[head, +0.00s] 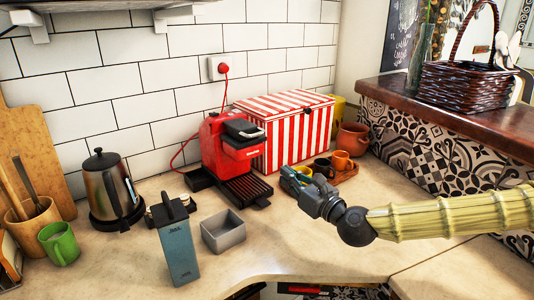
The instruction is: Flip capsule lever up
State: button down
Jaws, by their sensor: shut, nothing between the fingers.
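A red capsule coffee machine (226,146) stands on the counter against the tiled wall. Its black and grey lever (243,130) is on top at the front; its exact angle is hard to tell at this size. A black drip tray (245,189) juts out in front of the machine. My gripper (287,178) is shut and empty. It is right of the drip tray, lower in the picture than the lever and apart from it. My arm comes in from the right.
A red-striped box (285,132) stands right of the machine, with small cups (341,160) on a tray before it. A grey open box (223,232), a blue-grey carton (178,250) and a kettle (110,188) stand to the left. The front counter is mostly clear.

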aim_at(245, 131)
jog(key=w+a+r+p, duration=0.1)
jog(key=w+a, duration=0.1)
jog(key=w+a+r+p, duration=0.1)
jog(key=w+a, duration=0.1)
jog(key=w, duration=0.1)
jog(key=w+a+r+p, duration=0.1)
jog(key=w+a, duration=0.1)
jog(key=w, duration=0.1)
jog(key=shift+w+a+r, duration=0.1)
jog(key=shift+w+r, duration=0.1)
jog(key=shift+w, duration=0.05)
jog(key=shift+w+a+r, duration=0.1)
jog(key=shift+w+r, duration=0.05)
jog(key=shift+r, duration=0.35)
jog(key=shift+p, duration=0.3)
jog(key=shift+r, duration=0.15)
